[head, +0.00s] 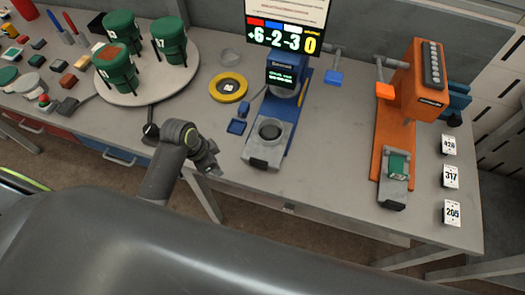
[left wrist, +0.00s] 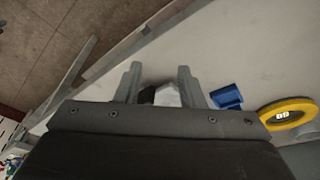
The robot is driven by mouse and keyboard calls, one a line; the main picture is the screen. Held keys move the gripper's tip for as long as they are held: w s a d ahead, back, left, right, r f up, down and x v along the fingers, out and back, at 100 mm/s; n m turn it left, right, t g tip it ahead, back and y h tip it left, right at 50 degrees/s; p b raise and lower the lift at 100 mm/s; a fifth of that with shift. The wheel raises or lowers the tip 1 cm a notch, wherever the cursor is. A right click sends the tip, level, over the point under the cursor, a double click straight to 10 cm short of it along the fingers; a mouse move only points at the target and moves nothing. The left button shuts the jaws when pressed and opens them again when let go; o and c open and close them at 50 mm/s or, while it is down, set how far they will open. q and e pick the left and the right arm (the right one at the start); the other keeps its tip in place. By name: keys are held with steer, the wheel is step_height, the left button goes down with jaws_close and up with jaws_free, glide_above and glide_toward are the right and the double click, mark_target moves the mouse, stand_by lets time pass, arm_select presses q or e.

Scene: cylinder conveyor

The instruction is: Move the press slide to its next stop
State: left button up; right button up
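A blue press (head: 283,110) stands mid-table. Its grey slide (head: 262,163) sticks out at the front below a dark round disc (head: 270,130). An orange press (head: 408,95) stands to the right, with a green block (head: 398,165) on its front slide (head: 394,192). My left gripper (head: 212,171) is over the table's front edge, left of the blue press and apart from it. In the left wrist view its fingers (left wrist: 160,82) stand apart. A pale shape with a black side shows between them; I cannot tell what it is. My right gripper is not in view.
A round turntable (head: 145,95) with green canisters stands left. A yellow ring (head: 228,88) and a small blue tray (head: 237,127) lie left of the blue press. A display (head: 287,30) stands behind it. Number cards (head: 450,177) line the right side. Table between the presses is clear.

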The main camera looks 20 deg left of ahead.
arm_select(q)
steer(key=w+d+r+m+g+h+p, duration=0.1)
steer(key=w+d+r+m, duration=0.1)
steer(key=w+r+m, duration=0.3)
steer(key=w+d+r+m+g+h, duration=0.1)
steer(key=w+d+r+m, duration=0.1)
steer(key=r+m, duration=0.35)
steer(key=n+b, duration=0.1)
steer(key=b, duration=0.7)
glide_toward(258, 161)
step_height(258, 161, down, 3)
steer(key=d+f, duration=0.1)
steer(key=f, duration=0.1)
steer(key=d+f, duration=0.2)
steer(key=shift+s, duration=0.1)
steer(key=shift+d+f+p, duration=0.1)
steer(key=shift+f+p, duration=0.2)
steer(key=shift+f, duration=0.25)
jaws_close()
